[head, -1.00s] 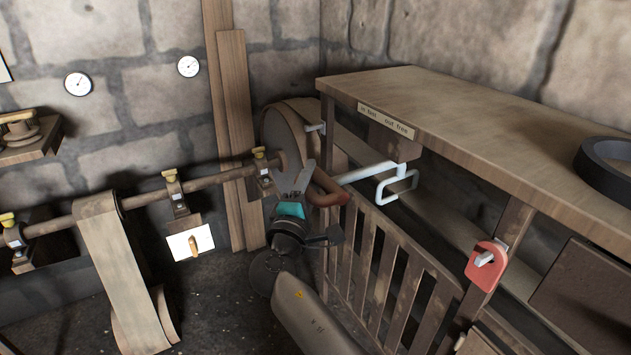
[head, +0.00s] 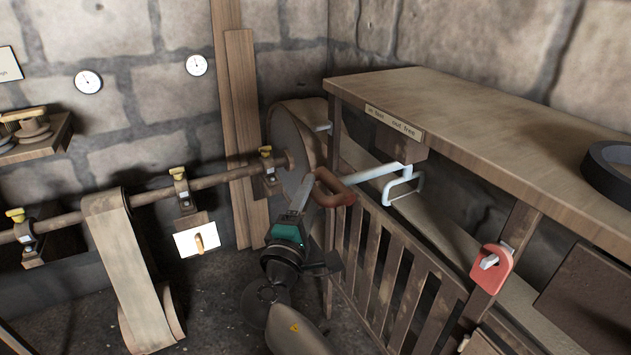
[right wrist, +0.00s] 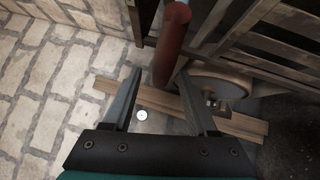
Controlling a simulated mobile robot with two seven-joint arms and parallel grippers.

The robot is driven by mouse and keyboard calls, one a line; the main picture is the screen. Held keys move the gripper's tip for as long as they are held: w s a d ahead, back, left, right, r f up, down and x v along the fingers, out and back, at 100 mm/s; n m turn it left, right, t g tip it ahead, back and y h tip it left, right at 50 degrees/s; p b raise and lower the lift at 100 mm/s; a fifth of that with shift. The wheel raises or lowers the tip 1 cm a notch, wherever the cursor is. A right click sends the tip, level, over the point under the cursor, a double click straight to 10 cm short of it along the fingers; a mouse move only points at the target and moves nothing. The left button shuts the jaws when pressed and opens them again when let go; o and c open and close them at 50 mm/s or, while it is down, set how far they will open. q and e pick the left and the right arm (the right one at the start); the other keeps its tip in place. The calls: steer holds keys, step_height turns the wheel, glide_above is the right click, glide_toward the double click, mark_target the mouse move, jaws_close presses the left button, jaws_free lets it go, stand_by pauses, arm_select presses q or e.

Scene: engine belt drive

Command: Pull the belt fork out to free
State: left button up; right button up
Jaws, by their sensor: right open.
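The belt fork is a pale blue-white rod with a bent loop (head: 397,181) at the belt on the bench's left end. Its red-brown handle (head: 333,190) sticks out to the left, over the slatted guard. My right gripper (head: 306,188) is at the handle, with its fingers seen nearly edge-on in the head view. In the right wrist view the gripper (right wrist: 160,72) is open, and the handle (right wrist: 172,45) reaches down between its two fingers. I cannot tell whether a finger touches it. My left gripper is not in view.
A label plate (head: 393,122) is on the bench (head: 470,100) above the fork. The slatted guard (head: 385,255) stands below the handle. A big pulley (head: 290,140) on the shaft (head: 230,177) is close behind my gripper. A red plate with a lever (head: 491,265) is at right.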

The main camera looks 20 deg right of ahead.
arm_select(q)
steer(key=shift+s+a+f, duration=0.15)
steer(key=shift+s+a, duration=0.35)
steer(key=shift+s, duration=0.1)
arm_select(e)
steer(key=v, duration=1)
steer(key=shift+s+a, duration=0.15)
arm_select(q)
steer(key=shift+p, duration=0.3)
